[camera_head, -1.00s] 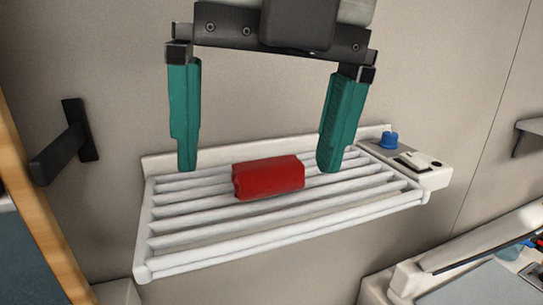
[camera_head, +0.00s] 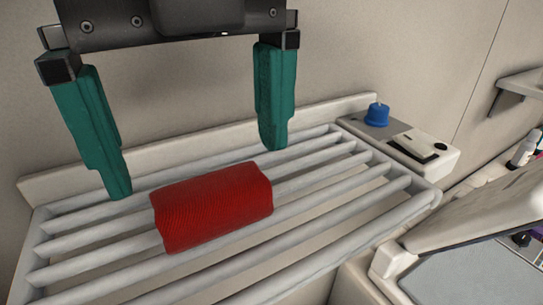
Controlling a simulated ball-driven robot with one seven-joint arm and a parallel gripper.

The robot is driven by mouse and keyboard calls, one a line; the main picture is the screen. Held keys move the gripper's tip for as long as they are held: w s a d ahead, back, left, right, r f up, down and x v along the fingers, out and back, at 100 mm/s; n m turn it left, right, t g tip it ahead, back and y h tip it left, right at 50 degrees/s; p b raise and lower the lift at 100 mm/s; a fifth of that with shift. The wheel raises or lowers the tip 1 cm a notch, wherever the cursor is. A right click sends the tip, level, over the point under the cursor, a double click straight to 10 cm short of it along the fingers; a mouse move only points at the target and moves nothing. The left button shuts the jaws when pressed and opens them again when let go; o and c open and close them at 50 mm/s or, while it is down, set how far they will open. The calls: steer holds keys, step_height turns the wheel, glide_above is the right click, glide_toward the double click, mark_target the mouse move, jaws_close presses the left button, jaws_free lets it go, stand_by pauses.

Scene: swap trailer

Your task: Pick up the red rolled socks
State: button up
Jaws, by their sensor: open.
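The red rolled socks (camera_head: 213,206) lie on a white slatted rack (camera_head: 335,235) that stands out from the wall. They are a ribbed red roll lying lengthwise from left to right. My gripper (camera_head: 197,172) is open, with its two teal fingers pointing down. The fingertips are above and behind the socks in the picture, one toward the left end and one toward the right end. Nothing is between the fingers. I cannot tell exactly how high the fingertips are above the rack.
A white panel at the rack's right end carries a blue knob (camera_head: 377,115) and a black switch (camera_head: 414,148). A small wall shelf (camera_head: 520,88) is at the upper right. A white, grey-topped surface (camera_head: 475,275) is at the lower right. The rack's right side is bare.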

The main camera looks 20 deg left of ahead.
mark_target(209, 179)
steer(key=shift+d+f+p, duration=0.1)
steer(key=shift+f+p, duration=0.3)
steer(key=shift+f, duration=2.25)
steer(key=shift+c, duration=0.3)
steer(key=c, duration=0.7)
